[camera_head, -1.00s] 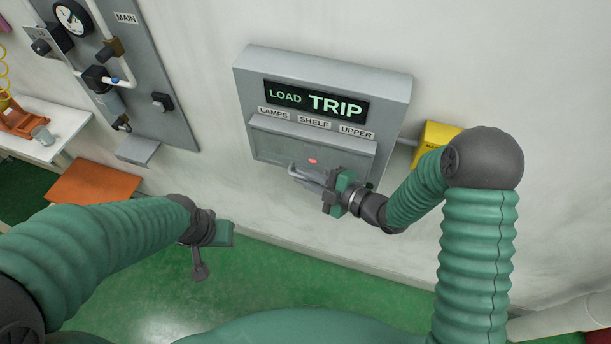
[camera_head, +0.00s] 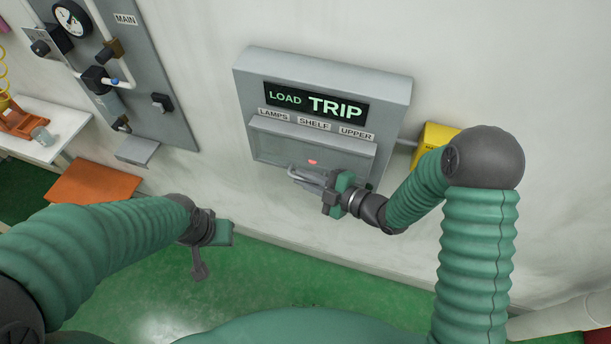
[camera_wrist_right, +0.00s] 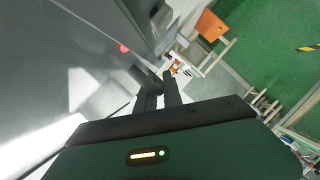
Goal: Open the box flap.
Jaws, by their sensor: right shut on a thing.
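The grey wall box (camera_head: 320,73) shows a lit display reading LOAD TRIP and labels LAMPS, SHELF and UPPER. Its flap (camera_head: 275,146) is the grey lower front panel below the labels, with a small red light showing at its lower middle. The flap looks nearly closed; its exact angle is hard to tell. My right gripper (camera_head: 308,178) is at the flap's lower edge, shut on the flap's pale handle (camera_head: 292,171). In the right wrist view the dark fingers (camera_wrist_right: 158,92) stand beside the grey panel. My left gripper (camera_head: 201,262) hangs low, away from the box; its jaws are unclear.
A grey panel (camera_head: 155,70) with a gauge and pipes is on the wall at left. A yellow box (camera_head: 433,138) is right of the wall box, behind my right arm. An orange surface (camera_head: 95,185) and a white table (camera_head: 50,125) stand at left. Green floor (camera_head: 300,270) lies below.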

